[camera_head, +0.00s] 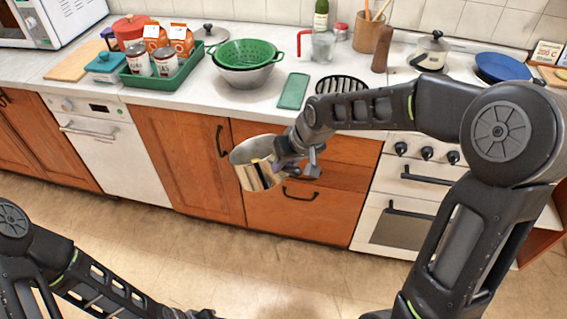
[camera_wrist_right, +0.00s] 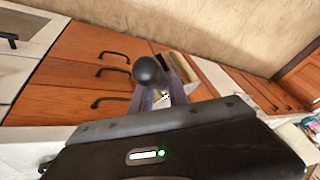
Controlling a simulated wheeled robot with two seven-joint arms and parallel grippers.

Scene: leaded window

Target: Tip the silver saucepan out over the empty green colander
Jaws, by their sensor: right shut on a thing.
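The silver saucepan (camera_head: 259,163) is held in the air in front of the wooden cabinets, off the counter's front edge. My right gripper (camera_head: 290,158) is shut on it at its right side. In the right wrist view part of the saucepan (camera_wrist_right: 180,66) shows past the gripper; most of it is hidden there. What is inside the saucepan I cannot make out. The green colander (camera_head: 247,54) sits in a metal bowl on the counter, behind and above the saucepan in the head view, and looks empty. My left arm is at the lower left; its gripper is not visible.
A green tray (camera_head: 165,82) with cans and cartons stands left of the colander. A green flat item (camera_head: 293,91) and a dark round rack (camera_head: 342,84) lie to its right. A glass jug (camera_head: 322,46) stands behind. The floor before the cabinets is clear.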

